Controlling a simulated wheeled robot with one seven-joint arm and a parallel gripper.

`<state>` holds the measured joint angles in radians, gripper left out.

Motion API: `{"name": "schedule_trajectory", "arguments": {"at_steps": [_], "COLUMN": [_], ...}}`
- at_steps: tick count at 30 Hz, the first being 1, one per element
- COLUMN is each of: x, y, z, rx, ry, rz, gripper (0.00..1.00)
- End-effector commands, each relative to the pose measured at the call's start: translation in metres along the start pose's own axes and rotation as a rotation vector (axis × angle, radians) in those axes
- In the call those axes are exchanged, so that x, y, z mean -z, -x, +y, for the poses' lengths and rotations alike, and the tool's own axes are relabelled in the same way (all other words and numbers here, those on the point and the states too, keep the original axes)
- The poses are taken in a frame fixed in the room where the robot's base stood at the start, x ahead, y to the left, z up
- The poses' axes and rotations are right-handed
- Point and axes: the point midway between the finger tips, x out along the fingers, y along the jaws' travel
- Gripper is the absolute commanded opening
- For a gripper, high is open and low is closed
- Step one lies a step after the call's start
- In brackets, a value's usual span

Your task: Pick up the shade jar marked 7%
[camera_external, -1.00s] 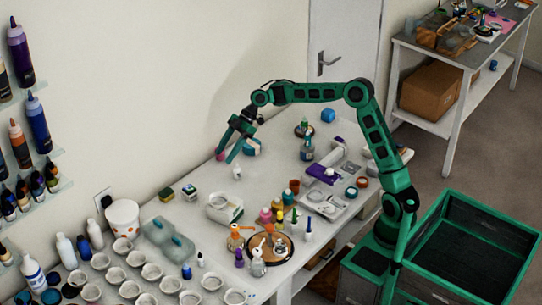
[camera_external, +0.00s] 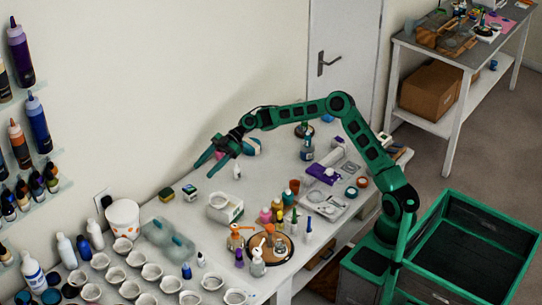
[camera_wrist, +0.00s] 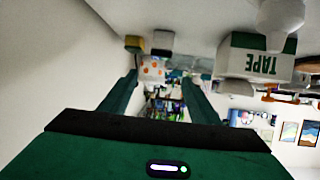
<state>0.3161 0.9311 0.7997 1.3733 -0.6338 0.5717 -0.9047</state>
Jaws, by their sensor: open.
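No 7% mark can be read in either view, so I cannot tell which vessel is the shade jar marked 7%. Several small white cups (camera_external: 152,272) stand in rows at the table's near left. My gripper (camera_external: 201,172) is open and empty above the table's back edge by the wall. Its fingers point down and left. In the wrist view the open fingers (camera_wrist: 163,77) show with nothing between them but distant table items.
A small white bottle (camera_external: 237,173) stands close to the right of my gripper. A white tub (camera_external: 122,214) stands far left by the wall. Bare tabletop (camera_external: 268,180) lies right of the small white bottle.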

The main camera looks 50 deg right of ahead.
Motion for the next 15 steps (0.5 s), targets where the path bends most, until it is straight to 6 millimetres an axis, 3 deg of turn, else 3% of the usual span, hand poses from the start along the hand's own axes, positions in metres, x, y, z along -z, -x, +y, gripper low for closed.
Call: {"name": "schedule_trajectory", "arguments": {"at_steps": [3,15], "x": [-0.013,-0.013], "y": [-0.008,-0.056], "z": [0.000,0.000], "rx": [0.001,0.002], "ry": [0.000,0.001], "rz": [0.001,0.001], "gripper": [0.56,0.56]}}
